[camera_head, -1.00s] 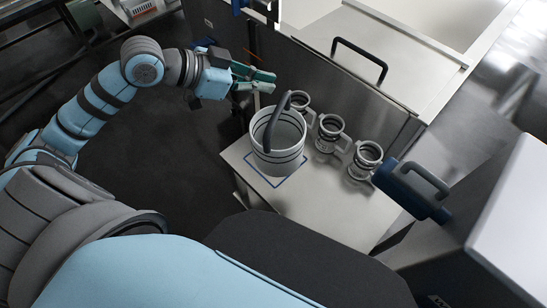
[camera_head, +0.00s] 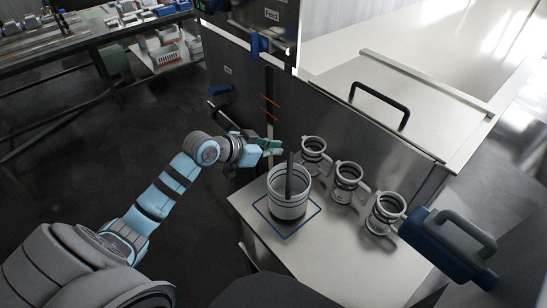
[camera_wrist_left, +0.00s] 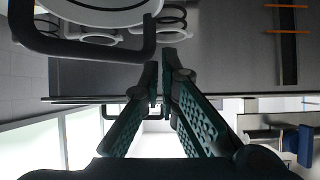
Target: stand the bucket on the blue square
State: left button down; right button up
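The white bucket (camera_head: 288,207) with dark bands stands upright on the small steel table, inside the outline of the blue square (camera_head: 266,220). Its dark handle (camera_head: 289,172) stands up above the rim. My left gripper (camera_head: 279,147), with green fingers, is beyond the bucket and a little left of the handle, apart from it. In the left wrist view the fingers (camera_wrist_left: 162,66) have a narrow gap between them with nothing held. The bucket (camera_wrist_left: 100,12) and its handle (camera_wrist_left: 85,50) show at the upper left there. My right gripper is not in view.
Several grey ringed fittings (camera_head: 348,182) stand in a row right of the bucket. A dark blue block with a grey handle (camera_head: 445,243) is at the table's right. A steel cabinet wall with a black handle (camera_head: 380,102) rises behind. The table front (camera_head: 330,260) is bare.

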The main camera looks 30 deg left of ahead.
pick_arm(q)
jog(key=shift+s+f, duration=0.1)
jog(key=shift+f, duration=0.8)
jog(key=shift+f, duration=0.15)
jog(key=c, duration=1.8)
grip_release()
jog(key=p+v, duration=0.5)
jog(key=v, duration=0.7)
